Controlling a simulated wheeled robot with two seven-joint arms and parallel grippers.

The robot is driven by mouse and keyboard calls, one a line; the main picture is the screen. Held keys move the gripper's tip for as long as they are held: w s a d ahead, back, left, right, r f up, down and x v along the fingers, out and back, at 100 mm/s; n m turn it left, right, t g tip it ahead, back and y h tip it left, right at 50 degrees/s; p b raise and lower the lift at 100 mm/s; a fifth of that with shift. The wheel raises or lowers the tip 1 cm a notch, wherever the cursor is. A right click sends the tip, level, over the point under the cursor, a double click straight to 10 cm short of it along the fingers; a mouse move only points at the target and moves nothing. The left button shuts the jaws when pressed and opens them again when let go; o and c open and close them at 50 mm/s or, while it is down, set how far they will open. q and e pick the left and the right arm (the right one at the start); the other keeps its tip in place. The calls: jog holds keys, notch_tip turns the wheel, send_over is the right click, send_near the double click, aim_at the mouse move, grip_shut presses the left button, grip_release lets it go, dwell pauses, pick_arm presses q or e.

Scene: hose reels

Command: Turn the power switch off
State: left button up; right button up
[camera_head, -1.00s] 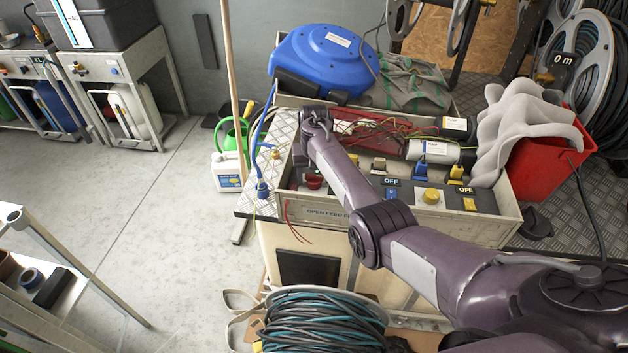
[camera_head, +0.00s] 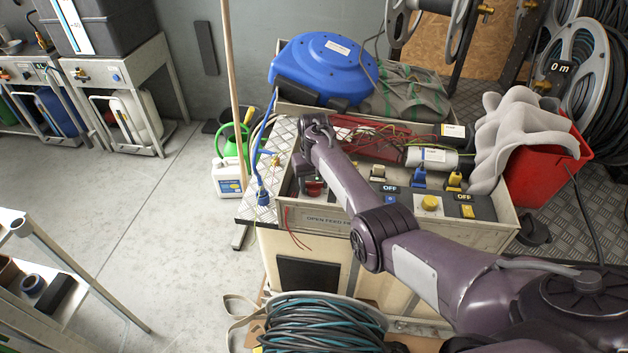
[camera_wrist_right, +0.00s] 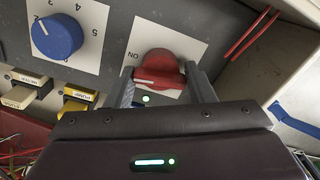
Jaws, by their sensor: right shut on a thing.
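The power switch is a red rotary knob (camera_wrist_right: 160,68) on a white plate marked ON, set in a grey panel. A small green light glows beside it. In the wrist view my right gripper (camera_wrist_right: 161,78) has one finger on each side of the knob and is shut on it. In the head view the red knob (camera_head: 314,188) shows inside the left end of the open-topped feed box (camera_head: 480,232), partly covered by my right wrist. The fingertips are hard to make out there. My left gripper is not in view.
A blue dial (camera_wrist_right: 57,36) and yellow-labelled plugs (camera_wrist_right: 77,97) are close to the gripper. Loose red wires (camera_head: 297,240) hang over the box's front. A blue hose reel (camera_head: 325,68), grey cloth (camera_head: 520,135) and red bin (camera_head: 548,170) stand around the box.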

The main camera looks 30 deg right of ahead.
aim_at(313, 183)
jog(key=n+p, duration=0.1)
jog(key=n, duration=0.2)
jog(key=shift+r+n, duration=0.1)
jog(key=shift+n, duration=0.2)
jog(key=n+p, duration=0.1)
jog(key=n, duration=0.2)
jog(key=shift+n, duration=0.3)
jog(key=n, duration=0.3)
jog(key=shift+n, duration=0.4)
jog(key=n+b, duration=0.1)
jog(key=n, duration=0.3)
jog(key=shift+n, duration=0.3)
jog(key=shift+a, duration=0.1)
jog(key=o, duration=0.7)
notch_tip(313, 183, up, 8)
jog(key=shift+f+p, duration=0.25)
jog(key=shift+p, duration=0.75)
